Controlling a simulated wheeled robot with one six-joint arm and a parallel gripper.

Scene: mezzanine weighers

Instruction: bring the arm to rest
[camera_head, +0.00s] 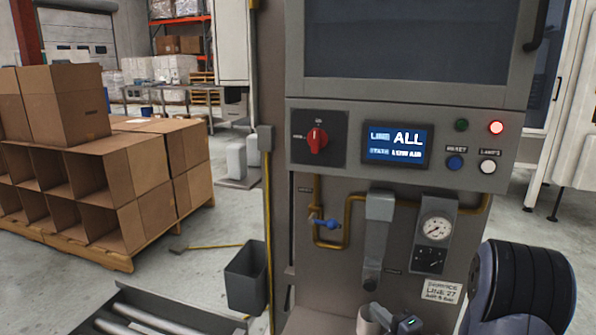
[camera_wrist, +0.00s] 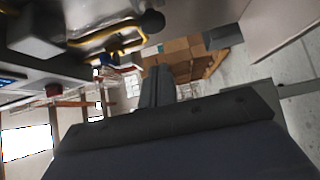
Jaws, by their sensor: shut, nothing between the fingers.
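My gripper (camera_wrist: 158,72) shows in the wrist view as two dark fingers side by side, closed together with nothing between them. It points past the machine's panel toward the stacked cartons. In the head view, a dark rounded part of my arm (camera_head: 520,290) stands at the lower right, in front of the grey machine (camera_head: 300,230). The fingers cannot be made out in the head view.
The machine's panel has a red rotary switch (camera_head: 317,139), a lit screen (camera_head: 396,145) reading "ALL" and "LOW AIR", and a pressure gauge (camera_head: 436,229). A blue-handled valve (camera_head: 327,223) sits on a yellow pipe. Cartons (camera_head: 125,165) and a grey bin (camera_head: 246,279) stand left.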

